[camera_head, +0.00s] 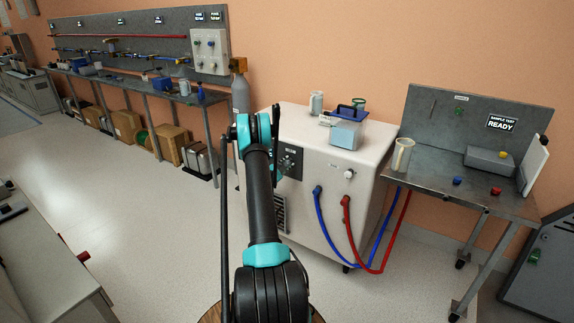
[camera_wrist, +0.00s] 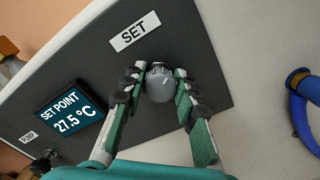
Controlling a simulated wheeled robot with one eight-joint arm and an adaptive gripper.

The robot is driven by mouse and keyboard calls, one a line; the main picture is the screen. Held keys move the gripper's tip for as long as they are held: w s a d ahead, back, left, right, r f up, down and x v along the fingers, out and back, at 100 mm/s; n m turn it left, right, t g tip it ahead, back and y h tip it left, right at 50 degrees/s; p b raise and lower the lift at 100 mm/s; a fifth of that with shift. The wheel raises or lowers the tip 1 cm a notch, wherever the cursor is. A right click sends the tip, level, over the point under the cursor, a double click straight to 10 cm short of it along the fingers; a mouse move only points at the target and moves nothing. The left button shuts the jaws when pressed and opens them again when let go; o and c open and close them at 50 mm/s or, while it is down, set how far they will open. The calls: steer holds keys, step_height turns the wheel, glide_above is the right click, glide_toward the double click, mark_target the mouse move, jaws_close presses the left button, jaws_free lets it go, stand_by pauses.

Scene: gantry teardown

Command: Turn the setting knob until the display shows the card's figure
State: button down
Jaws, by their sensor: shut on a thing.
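The setting knob (camera_wrist: 160,84) is a grey round knob on a dark panel in the wrist view. A white "SET" label (camera_wrist: 134,32) is beside it. My gripper (camera_wrist: 158,90) is shut on the knob, with a green-padded finger at each side. The display (camera_wrist: 70,111) reads "SET POINT 27.5 °C" at the lower left. In the head view, my arm reaches the front panel (camera_head: 290,160) of the white machine (camera_head: 325,190) and partly hides it. I cannot make out a card with a figure in either view.
Blue (camera_head: 330,235) and red (camera_head: 362,268) hoses hang from the machine's front. A long bench stands at the left. The floor between is clear.

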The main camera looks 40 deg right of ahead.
steer(key=shift+m, duration=0.3)
steer(key=m, duration=1.1)
steer(key=shift+s+m, duration=0.1)
steer(key=shift+m, duration=0.3)
stand_by(0.4)
steer(key=c, duration=1.1)
jaws_free()
steer(key=shift+c, duration=0.2)
steer(key=v, duration=0.7)
steer(key=shift+a, duration=0.25)
